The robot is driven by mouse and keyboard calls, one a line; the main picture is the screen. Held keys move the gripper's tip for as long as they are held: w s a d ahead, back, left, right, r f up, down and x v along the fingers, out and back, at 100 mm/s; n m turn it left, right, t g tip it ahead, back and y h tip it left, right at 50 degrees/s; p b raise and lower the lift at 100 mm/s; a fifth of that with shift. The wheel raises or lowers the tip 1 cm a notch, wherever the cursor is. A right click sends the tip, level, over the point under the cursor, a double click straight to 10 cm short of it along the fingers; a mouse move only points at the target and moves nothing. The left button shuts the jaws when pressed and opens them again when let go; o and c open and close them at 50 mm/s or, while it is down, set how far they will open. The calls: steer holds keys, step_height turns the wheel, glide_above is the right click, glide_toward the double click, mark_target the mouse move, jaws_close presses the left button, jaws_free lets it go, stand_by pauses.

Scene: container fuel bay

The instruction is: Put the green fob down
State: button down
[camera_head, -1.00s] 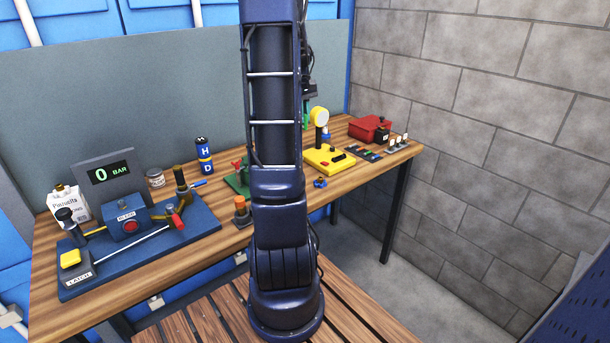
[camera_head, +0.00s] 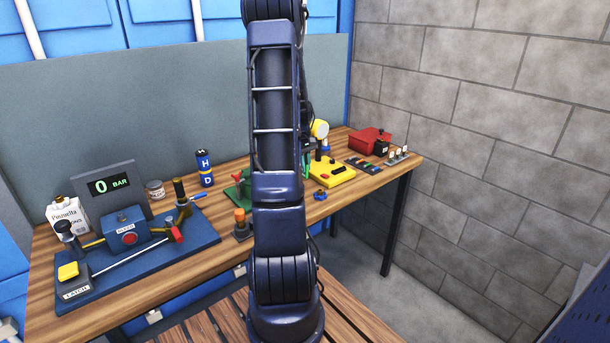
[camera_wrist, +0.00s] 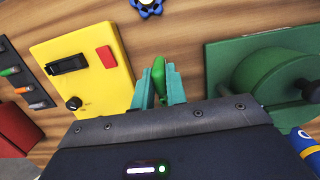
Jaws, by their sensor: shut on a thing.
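In the wrist view my gripper (camera_wrist: 160,88) is shut on the green fob (camera_wrist: 158,72). The fob sticks out between the two teal fingertips, over the wooden bench. It lies between the yellow box and the green device in that view. I cannot tell whether the fob touches the bench top. In the head view my arm hides most of the gripper and the fob.
The yellow box (camera_wrist: 90,65) and green device (camera_wrist: 262,75) flank my gripper. A blue knob (camera_wrist: 148,7) lies on the bench (camera_wrist: 180,32). The head view shows a blue rig (camera_head: 200,233), a red case (camera_head: 369,141) and a blue canister (camera_head: 205,169).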

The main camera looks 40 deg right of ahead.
steer(key=shift+f, duration=2.1)
steer(key=shift+f, duration=0.1)
steer(key=c, duration=1.4)
jaws_free()
